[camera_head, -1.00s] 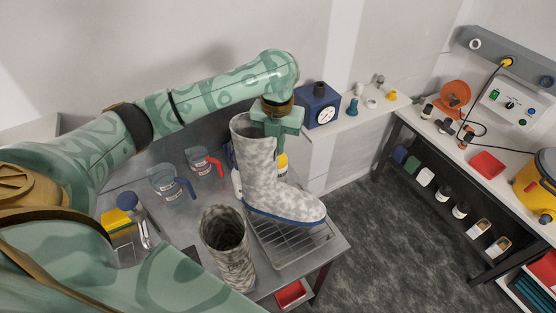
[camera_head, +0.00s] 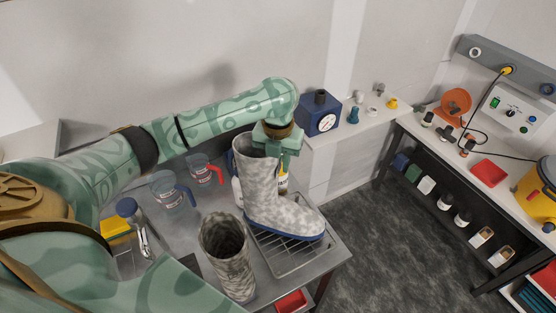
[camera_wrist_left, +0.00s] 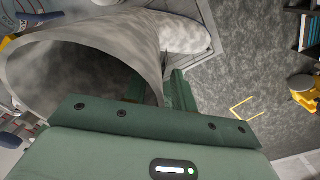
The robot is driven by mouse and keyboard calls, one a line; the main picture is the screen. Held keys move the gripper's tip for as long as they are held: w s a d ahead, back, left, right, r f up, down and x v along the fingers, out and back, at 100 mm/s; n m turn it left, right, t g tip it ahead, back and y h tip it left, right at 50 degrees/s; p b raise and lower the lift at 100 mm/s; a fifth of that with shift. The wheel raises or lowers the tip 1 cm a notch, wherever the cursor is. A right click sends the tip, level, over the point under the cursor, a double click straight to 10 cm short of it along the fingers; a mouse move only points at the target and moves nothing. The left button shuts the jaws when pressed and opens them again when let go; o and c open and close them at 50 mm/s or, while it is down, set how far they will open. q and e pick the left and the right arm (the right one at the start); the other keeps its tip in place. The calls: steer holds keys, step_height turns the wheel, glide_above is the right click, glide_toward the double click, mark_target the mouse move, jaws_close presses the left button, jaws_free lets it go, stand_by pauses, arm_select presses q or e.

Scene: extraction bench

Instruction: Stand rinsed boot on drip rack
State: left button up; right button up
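A mottled grey-white boot (camera_head: 264,190) with a blue sole is upright, toe pointing right, over the metal drip rack (camera_head: 318,257). Its sole is at or just above the rack's bars; I cannot tell if it touches. My left gripper (camera_head: 277,142) is shut on the upper shaft at its right side. In the left wrist view the boot's open top (camera_wrist_left: 75,75) faces the camera, with a gripper finger (camera_wrist_left: 181,92) against the shaft wall; the other finger is mostly hidden. My right gripper is not in view.
A second mottled boot (camera_head: 228,258) stands left of the rack. A blue gauge box (camera_head: 318,115) is at the back. A red bin (camera_head: 291,301) sits below the bench edge.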

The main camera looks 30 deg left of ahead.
arm_select(q)
steer(key=shift+r, duration=0.1)
step_height(320, 180, up, 11)
steer(key=shift+p, duration=0.95)
steer(key=shift+r, duration=0.55)
